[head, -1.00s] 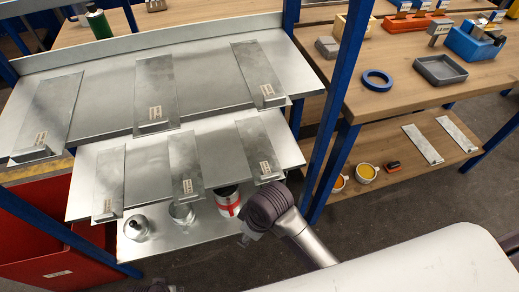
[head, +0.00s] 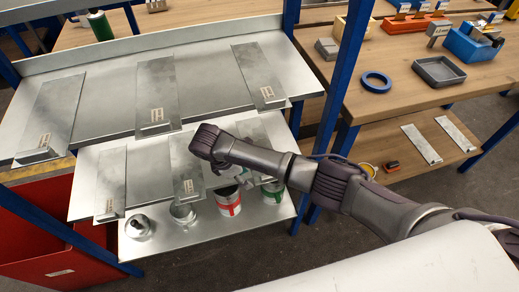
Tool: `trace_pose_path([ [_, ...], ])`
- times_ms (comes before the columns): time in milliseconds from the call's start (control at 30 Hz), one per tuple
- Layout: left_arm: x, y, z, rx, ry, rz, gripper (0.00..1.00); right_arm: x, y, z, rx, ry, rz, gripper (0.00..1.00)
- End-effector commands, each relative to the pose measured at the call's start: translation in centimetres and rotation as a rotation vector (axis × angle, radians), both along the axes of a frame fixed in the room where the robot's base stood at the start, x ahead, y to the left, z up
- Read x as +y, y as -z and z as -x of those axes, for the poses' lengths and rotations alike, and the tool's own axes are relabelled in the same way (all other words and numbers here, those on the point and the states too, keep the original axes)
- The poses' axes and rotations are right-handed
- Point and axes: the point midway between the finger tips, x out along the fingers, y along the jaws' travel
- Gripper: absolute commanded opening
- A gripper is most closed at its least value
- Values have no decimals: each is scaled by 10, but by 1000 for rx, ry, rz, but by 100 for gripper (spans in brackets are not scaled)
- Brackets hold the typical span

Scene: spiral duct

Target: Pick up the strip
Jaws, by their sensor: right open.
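Several flat grey metal strips with small labels at their front ends lie on two sloping metal shelves. The upper shelf holds a left strip (head: 52,112), a middle strip (head: 157,88) and a right strip (head: 258,72). The lower shelf holds a left strip (head: 111,178), a middle strip (head: 184,162) and a right strip (head: 253,130), which my right arm partly covers. My right gripper (head: 221,167) is over the lower shelf, between its middle and right strips. It is open, small and mostly hidden below my wrist; contact cannot be told. My left gripper is not in view.
Cans, one with a red cross (head: 228,201), stand on the tray under the shelves. A blue post (head: 345,75) rises right of the shelves. A wooden bench (head: 415,100) holds a blue tape ring (head: 376,82) and a grey tray (head: 439,71). A red bin (head: 50,235) is lower left.

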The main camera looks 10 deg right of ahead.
Motion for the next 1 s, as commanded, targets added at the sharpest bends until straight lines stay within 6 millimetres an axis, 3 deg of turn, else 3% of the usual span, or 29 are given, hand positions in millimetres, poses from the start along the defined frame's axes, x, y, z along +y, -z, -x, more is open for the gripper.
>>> trace_pose_path([
  [100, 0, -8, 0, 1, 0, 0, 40, -23, -2, 0, 0, 1, 1, 47],
  [367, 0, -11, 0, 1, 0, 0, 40, -43, 0, -1, 0, 1, -1, 47],
  [600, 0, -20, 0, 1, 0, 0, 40, -80, 1, -2, 0, 2, 0, 47],
  [800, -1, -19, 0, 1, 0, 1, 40, -86, 26, -2, 0, 0, -2, 47],
  [1000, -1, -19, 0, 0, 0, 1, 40, -86, 28, -2, 0, -1, -3, 47],
])
